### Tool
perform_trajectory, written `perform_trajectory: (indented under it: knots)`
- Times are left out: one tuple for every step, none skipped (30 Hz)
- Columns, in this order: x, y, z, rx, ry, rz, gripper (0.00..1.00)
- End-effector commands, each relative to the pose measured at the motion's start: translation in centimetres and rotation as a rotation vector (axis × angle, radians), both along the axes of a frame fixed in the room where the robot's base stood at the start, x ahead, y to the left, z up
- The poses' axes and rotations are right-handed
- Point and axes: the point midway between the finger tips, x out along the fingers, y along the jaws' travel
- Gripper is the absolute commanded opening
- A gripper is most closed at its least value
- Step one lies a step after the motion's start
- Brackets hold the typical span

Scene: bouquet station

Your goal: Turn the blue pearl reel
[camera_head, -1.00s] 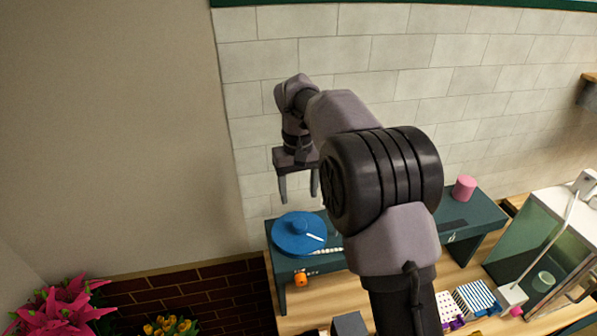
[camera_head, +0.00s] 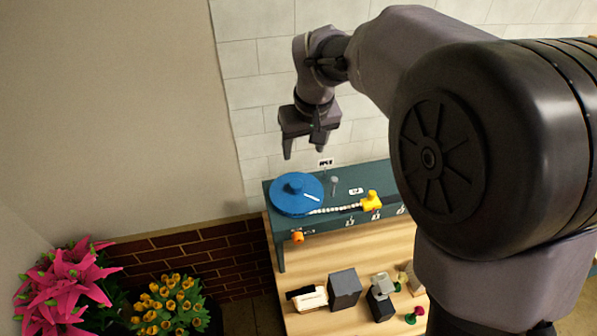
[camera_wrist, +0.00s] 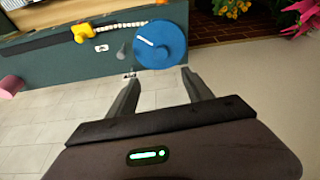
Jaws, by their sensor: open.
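The blue pearl reel (camera_head: 283,203) is a round blue disc with a raised hub and a white mark, at the left end of a dark green raised shelf (camera_head: 338,228). A strand of white pearls (camera_head: 335,210) runs from it to a yellow piece (camera_head: 371,201). My gripper (camera_head: 302,153) is open and empty, pointing down above and slightly behind the reel, apart from it. In the wrist view the reel (camera_wrist: 160,47) lies beyond my open fingertips (camera_wrist: 160,74).
A small grey post (camera_head: 334,185) stands right of the reel. An orange knob (camera_head: 297,237) is at the shelf's front. Grey blocks (camera_head: 345,288) stand on the wooden table below. Pink flowers (camera_head: 70,283) and yellow tulips (camera_head: 167,300) are at lower left. My arm hides the right side.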

Motion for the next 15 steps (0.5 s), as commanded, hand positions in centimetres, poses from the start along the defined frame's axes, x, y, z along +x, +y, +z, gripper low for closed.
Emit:
perform_trajectory:
  knots:
    - [-1.0,-0.2,-0.2,0.014,-0.033,-0.007,0.59]
    - [-1.4,-0.2,-0.3,0.021,-0.050,-0.010,0.59]
    - [-1.7,-0.3,-0.5,0.028,-0.065,-0.015,0.59]
    - [-1.8,-0.3,-0.8,0.030,-0.073,-0.016,0.59]
    - [-1.8,-0.3,-1.1,0.032,-0.076,-0.017,0.59]
    - [-1.6,-0.2,-1.6,0.033,-0.076,-0.018,0.59]
    - [-1.3,-0.1,-2.2,0.032,-0.075,-0.018,0.59]
    - [-1.1,-0.1,-2.9,0.031,-0.074,-0.018,0.59]
    - [-0.7,0.0,-3.9,0.030,-0.072,-0.017,0.59]
    - [-0.3,0.1,-4.7,0.031,-0.073,-0.017,0.59]
    - [0.0,0.2,-5.6,0.030,-0.072,-0.016,0.59]
    - [0.5,0.3,-6.8,0.030,-0.072,-0.016,0.59]
    - [0.8,0.4,-7.6,0.030,-0.071,-0.017,0.59]
    - [1.2,0.5,-8.5,0.030,-0.071,-0.017,0.59]
    - [1.6,0.6,-9.6,0.030,-0.072,-0.016,0.59]
